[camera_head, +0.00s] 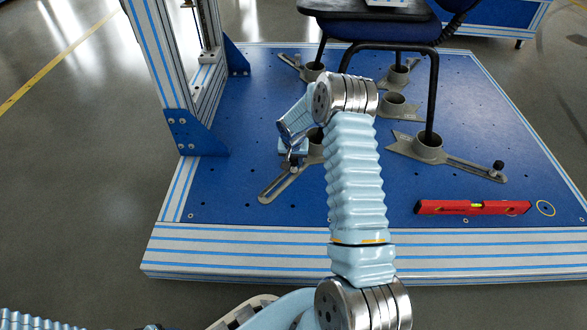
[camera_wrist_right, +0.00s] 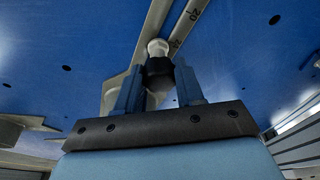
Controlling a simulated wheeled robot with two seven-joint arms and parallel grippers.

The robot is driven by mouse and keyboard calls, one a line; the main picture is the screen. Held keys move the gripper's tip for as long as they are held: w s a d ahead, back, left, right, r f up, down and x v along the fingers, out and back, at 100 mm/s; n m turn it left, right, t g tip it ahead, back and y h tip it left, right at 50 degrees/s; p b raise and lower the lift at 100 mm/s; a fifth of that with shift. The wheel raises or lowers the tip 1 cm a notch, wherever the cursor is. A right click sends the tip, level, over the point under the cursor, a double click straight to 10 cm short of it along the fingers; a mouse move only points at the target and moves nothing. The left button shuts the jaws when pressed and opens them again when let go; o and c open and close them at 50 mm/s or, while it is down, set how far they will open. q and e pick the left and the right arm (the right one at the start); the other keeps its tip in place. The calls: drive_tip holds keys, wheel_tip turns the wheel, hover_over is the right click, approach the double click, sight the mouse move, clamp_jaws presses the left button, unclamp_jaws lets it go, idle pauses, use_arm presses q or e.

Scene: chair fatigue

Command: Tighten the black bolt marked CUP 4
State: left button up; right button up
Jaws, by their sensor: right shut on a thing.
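My right gripper (camera_head: 294,158) is low over the blue platform, at a slotted grey bracket (camera_head: 283,181) left of my arm. In the right wrist view, the blue fingers of my right gripper (camera_wrist_right: 158,78) are shut on a black bolt (camera_wrist_right: 159,66) with a pale round end. The bolt sits at the slotted bracket, which also shows there. No CUP 4 marking can be read. My forearm and wrist hide much of the bracket and its cup in the head view. My left gripper is not in view.
Another black bolt (camera_head: 498,166) stands on the right front bracket (camera_head: 464,168). A chair (camera_head: 375,30) stands with its legs in grey cups. A red level (camera_head: 472,207) lies near the platform's front edge. A striped post (camera_head: 165,60) rises at the left.

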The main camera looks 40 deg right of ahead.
drive_tip(key=shift+m, duration=0.6)
drive_tip(key=shift+m, duration=0.3)
drive_tip(key=m+g, duration=0.1)
drive_tip(key=m, duration=0.2)
drive_tip(key=shift+a+m+h, duration=0.1)
drive_tip(key=shift+m+h, duration=0.2)
drive_tip(key=shift+f, duration=0.1)
drive_tip(key=shift+m, duration=0.7)
drive_tip(key=m+g, duration=0.1)
drive_tip(key=m, duration=0.1)
drive_tip(key=shift+m, duration=0.4)
